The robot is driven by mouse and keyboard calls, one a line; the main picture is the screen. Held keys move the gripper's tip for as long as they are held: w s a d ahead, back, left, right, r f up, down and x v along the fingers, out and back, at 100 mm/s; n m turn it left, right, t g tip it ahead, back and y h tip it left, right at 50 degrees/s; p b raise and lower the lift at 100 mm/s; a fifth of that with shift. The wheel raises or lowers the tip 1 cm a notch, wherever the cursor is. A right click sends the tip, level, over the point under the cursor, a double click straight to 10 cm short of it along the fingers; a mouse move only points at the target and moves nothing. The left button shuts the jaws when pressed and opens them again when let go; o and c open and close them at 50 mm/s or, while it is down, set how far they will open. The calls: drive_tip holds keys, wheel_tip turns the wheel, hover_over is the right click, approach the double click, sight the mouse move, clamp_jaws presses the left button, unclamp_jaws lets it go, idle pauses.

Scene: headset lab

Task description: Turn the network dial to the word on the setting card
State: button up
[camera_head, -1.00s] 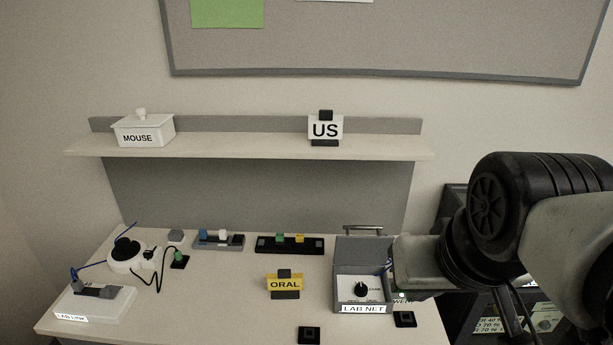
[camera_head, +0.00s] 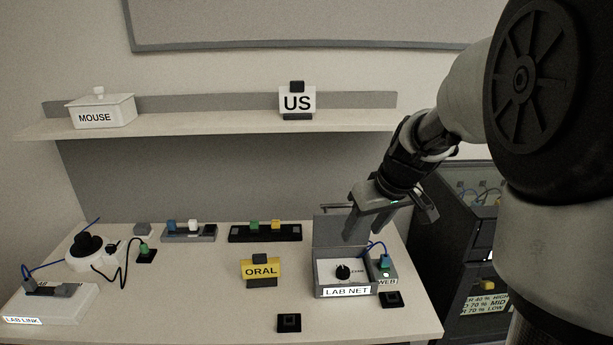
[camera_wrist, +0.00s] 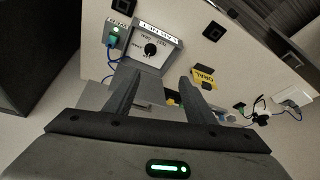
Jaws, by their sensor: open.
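The network dial (camera_head: 343,271) is a black round knob on the white face of the grey LAB NET box (camera_head: 327,237), at the front right of the table. It also shows in the wrist view (camera_wrist: 150,49), with small words around it too blurred to read fully. My gripper (camera_head: 392,228) is open and empty, above and behind the box and apart from the dial. In the wrist view my gripper (camera_wrist: 158,76) has its fingers spread, below the dial in the picture. A yellow card (camera_head: 261,270) reads ORAL; a white card (camera_head: 297,102) on the shelf reads US.
Black square pads (camera_head: 289,323) lie in front. Blocks with coloured plugs (camera_head: 265,232) stand at the back. A MOUSE box (camera_head: 101,109) is on the shelf; a LAB LINK unit (camera_head: 52,302) stands left.

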drive_tip(key=b, duration=0.1)
approach(343, 270)
drive_tip(key=shift+n, duration=0.3)
drive_tip(key=b+x, duration=0.2)
drive_tip(key=x, duration=0.6)
drive_tip(key=c, duration=1)
